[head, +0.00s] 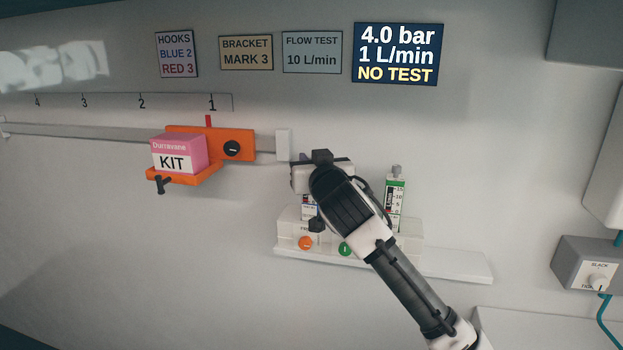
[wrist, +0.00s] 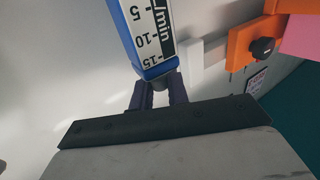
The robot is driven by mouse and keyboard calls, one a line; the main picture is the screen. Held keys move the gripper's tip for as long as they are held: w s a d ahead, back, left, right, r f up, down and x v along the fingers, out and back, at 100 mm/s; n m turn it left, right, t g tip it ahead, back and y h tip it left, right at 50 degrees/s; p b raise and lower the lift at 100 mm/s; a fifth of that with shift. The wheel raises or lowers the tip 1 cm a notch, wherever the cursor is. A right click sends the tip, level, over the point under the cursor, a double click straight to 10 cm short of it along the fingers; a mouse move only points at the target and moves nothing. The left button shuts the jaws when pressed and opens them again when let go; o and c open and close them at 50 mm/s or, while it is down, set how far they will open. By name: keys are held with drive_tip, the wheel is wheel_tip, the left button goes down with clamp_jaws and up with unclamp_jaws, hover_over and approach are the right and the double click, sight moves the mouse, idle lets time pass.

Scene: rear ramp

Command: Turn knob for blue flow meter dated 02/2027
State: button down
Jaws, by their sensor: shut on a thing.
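The blue flow meter (wrist: 140,30) shows in the wrist view with its scale marked 5, 10, 15 and "/min". In the head view only part of it (head: 309,208) shows, behind my arm. My gripper (wrist: 160,92) is at the end of the meter beside the 15 mark, its dark fingers shut on the knob (wrist: 160,82) there. The knob is mostly hidden between the fingers. In the head view my wrist covers the knob. No 02/2027 date is legible. The display (head: 398,54) reads 4.0 bar, 1 L/min, NO TEST.
A green flow meter (head: 394,207) stands right of my arm. Orange (head: 305,243) and green (head: 345,249) round parts sit on the base below. An orange bracket (head: 246,142) with a pink KIT box (head: 179,153) is on the rail at left. A FLOW TEST 10 L/min sign (head: 312,52) hangs above.

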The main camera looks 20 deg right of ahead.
drive_tip(key=m+h+b, duration=0.1)
drive_tip(key=h, duration=0.1)
drive_tip(key=m+g+h+b, duration=0.1)
drive_tip(key=m+h+b, duration=0.1)
drive_tip(key=h, duration=0.1)
drive_tip(key=shift+w+a+f+m+g+h, duration=0.15)
drive_tip(key=shift+a+f+m+g+h, duration=0.05)
drive_tip(key=shift+m+g+h, duration=0.1)
drive_tip(key=m+g+h+b, duration=0.1)
drive_tip(key=m+g+h, duration=0.3)
drive_tip(key=m+h, duration=0.1)
drive_tip(key=shift+r+g+h+b, duration=0.1)
drive_tip(key=shift+g+h+b, duration=0.3)
drive_tip(key=shift+h, duration=0.3)
drive_tip(key=m+g+h, duration=0.2)
drive_tip(key=m+g, duration=0.1)
drive_tip(key=g, duration=0.1)
drive_tip(key=shift+r+m+g+h, duration=0.1)
drive_tip(key=shift+m+g+h, duration=0.3)
drive_tip(key=shift+d+m+g+h+p, duration=0.1)
drive_tip(key=shift+m+g+h+p, duration=0.25)
drive_tip(key=shift+m+g, duration=1.15)
drive_tip(key=shift+d+m+g+h+p, duration=0.1)
drive_tip(key=shift+m+g+h+p, duration=0.2)
drive_tip(key=shift+m+g, duration=1.15)
drive_tip(key=shift+n+g, duration=0.45)
drive_tip(key=shift+g, duration=0.5)
drive_tip(key=c, duration=1.4)
unclamp_jaws()
